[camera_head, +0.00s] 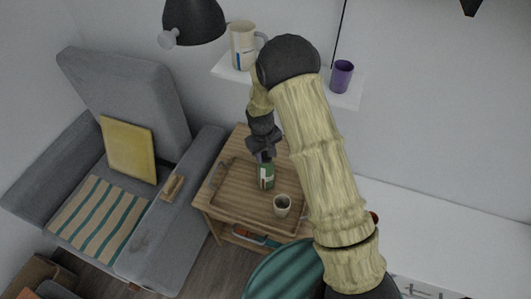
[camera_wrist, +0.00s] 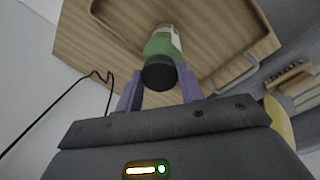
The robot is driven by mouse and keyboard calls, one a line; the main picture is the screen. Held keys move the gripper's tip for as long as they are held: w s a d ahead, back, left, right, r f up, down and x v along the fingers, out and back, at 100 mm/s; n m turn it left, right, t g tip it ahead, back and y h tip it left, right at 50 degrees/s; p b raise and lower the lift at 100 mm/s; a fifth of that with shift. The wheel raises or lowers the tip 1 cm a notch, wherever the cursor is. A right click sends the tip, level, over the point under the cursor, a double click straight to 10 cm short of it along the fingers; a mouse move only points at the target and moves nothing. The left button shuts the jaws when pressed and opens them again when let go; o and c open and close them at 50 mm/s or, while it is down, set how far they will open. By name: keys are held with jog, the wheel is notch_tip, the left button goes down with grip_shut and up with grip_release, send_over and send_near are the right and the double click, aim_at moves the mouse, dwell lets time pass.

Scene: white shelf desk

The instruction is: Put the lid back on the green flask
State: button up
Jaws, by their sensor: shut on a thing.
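The green flask (camera_head: 266,177) with a pale label stands upright on the wooden tray on the small side table. My gripper (camera_head: 263,156) points down right at its top. In the wrist view, the dark round lid (camera_wrist: 158,76) lies between my two fingers (camera_wrist: 160,88), which are shut on it. The green flask's body (camera_wrist: 164,42) shows just beyond the lid, in line with it. The lid's lower edge meets the flask's top in the picture; I cannot tell whether it is seated. The fingers hide the flask's neck in the head view.
A cup (camera_head: 282,203) stands on the tray (camera_head: 236,199) right of the flask. A white shelf (camera_head: 302,89) above holds a beige mug (camera_head: 243,46) and a purple cup (camera_head: 341,76). A grey armchair (camera_head: 198,176) stands at the left, a green round seat (camera_head: 284,272) in front.

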dwell(0.4)
jog(key=o, duration=1)
jog(key=shift+o, duration=0.5)
jog(key=o, duration=0.4)
jog(key=shift+r+p, duration=2.6)
jog(key=shift+r, duration=0.9)
jog(key=shift+c, duration=0.5)
